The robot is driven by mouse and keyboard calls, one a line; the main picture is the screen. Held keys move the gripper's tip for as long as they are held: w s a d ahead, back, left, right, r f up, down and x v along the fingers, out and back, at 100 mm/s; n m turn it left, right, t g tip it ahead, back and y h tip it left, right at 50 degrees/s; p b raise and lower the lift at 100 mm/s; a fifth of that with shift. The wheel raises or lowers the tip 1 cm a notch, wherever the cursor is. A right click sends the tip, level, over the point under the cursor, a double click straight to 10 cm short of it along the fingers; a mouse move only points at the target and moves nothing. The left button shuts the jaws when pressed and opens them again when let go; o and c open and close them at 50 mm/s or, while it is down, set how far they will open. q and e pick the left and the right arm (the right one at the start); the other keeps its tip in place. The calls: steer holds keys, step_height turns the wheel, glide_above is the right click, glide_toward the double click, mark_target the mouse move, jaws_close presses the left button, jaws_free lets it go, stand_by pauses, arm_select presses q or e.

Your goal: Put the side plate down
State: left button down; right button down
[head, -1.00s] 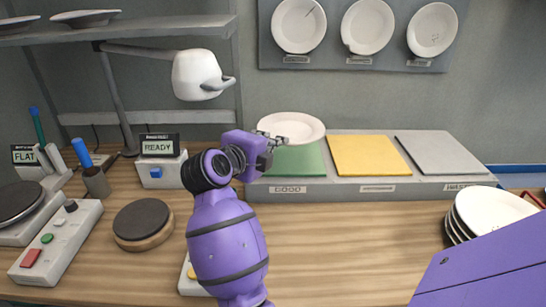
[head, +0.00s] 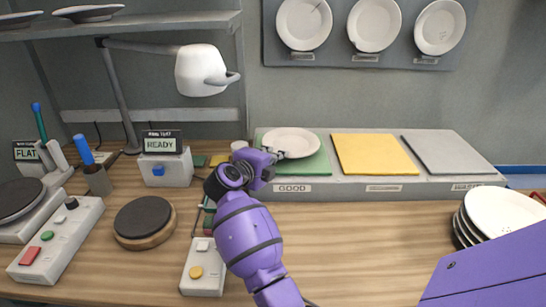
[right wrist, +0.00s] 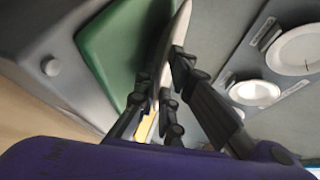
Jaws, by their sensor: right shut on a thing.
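The white side plate (head: 291,140) lies nearly level over the green pad marked GOOD (head: 318,168). My right gripper (head: 274,154) is shut on the plate's near left rim. In the right wrist view the plate (right wrist: 178,40) shows almost edge-on between the fingers (right wrist: 168,85), close to the green pad (right wrist: 108,50). I cannot tell whether the plate touches the pad. My left gripper is not in view.
The yellow pad (head: 374,155) and grey pad (head: 448,153) are empty. A plate stack (head: 503,212) stands at right. Plates hang on the wall board (head: 350,57). A lamp (head: 200,72), READY box (head: 165,168) and round dark disc (head: 143,217) are at left.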

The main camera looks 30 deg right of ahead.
steer(key=c, duration=1.9)
jaws_free()
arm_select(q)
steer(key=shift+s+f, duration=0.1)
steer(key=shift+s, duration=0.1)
arm_select(e)
steer(key=shift+o, duration=0.2)
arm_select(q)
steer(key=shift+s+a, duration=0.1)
arm_select(e)
steer(key=shift+r, duration=0.15)
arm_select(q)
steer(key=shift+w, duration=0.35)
arm_select(e)
steer(key=v, duration=1.2)
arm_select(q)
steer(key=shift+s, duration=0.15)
